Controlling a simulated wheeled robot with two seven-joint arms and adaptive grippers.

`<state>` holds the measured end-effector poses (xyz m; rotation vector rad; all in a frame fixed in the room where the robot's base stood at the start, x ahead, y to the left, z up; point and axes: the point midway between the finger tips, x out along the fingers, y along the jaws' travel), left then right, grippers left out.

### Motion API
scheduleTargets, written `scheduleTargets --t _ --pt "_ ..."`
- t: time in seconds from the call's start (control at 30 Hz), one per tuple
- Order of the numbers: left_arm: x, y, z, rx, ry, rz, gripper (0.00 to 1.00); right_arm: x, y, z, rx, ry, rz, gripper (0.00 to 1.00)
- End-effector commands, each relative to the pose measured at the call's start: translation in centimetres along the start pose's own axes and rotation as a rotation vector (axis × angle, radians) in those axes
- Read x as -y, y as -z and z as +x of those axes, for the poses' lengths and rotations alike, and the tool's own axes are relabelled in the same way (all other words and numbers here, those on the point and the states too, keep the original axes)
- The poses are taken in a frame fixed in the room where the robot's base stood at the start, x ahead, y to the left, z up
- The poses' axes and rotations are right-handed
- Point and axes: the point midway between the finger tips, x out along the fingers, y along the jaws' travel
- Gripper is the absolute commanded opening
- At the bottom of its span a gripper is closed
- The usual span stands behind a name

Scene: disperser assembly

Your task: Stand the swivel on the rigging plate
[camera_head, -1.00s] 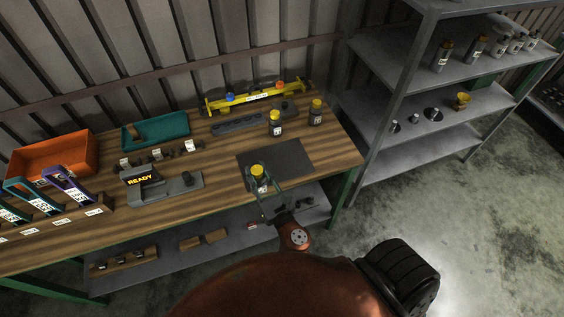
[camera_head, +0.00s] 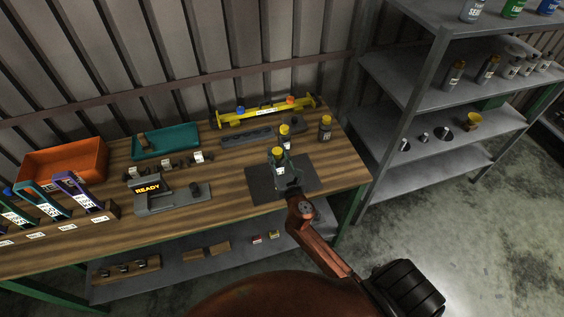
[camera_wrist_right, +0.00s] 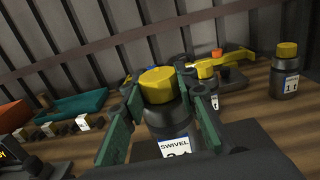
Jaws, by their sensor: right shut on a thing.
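The swivel (camera_wrist_right: 168,115) is a dark bottle-like piece with a yellow cap and a white label reading SWIVEL; it also shows in the head view (camera_head: 278,155). My right gripper (camera_head: 281,170) has its green fingers on both sides of it and is shut on it, as the right wrist view (camera_wrist_right: 165,120) shows. The swivel is upright. A dark flat plate (camera_head: 262,187), which looks like the rigging plate, lies on the bench below it. Whether the swivel's base touches the plate cannot be told. My left gripper is not in view.
Two similar yellow-capped pieces stand behind, one near the swivel (camera_head: 285,131) and one further right (camera_head: 325,128). A yellow beam (camera_head: 265,110) lies at the back. A READY device (camera_head: 172,200) sits left of the plate. A metal shelf (camera_head: 425,120) stands at right.

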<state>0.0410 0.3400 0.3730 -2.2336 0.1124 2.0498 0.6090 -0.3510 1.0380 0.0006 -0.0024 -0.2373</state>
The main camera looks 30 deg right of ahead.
Motion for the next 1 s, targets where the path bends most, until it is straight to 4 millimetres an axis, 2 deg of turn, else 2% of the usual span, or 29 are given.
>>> scheduleTargets --t 0.03,0.1,0.37,0.6,1.0 --pt "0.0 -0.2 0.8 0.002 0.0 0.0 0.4 0.6 1.0 0.5 0.003 0.002 -0.001 0.0" --pt "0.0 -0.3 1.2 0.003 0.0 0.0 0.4 1.1 1.9 0.9 0.003 0.001 0.001 0.0" --pt "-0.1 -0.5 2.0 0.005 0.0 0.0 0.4 2.1 3.2 1.7 0.006 0.0 -0.001 0.0" --pt "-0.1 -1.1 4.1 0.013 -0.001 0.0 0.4 2.5 6.5 2.0 0.003 0.0 0.003 0.0" --pt "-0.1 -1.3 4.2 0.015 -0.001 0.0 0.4 2.5 6.7 2.0 0.006 -0.001 -0.001 0.0"
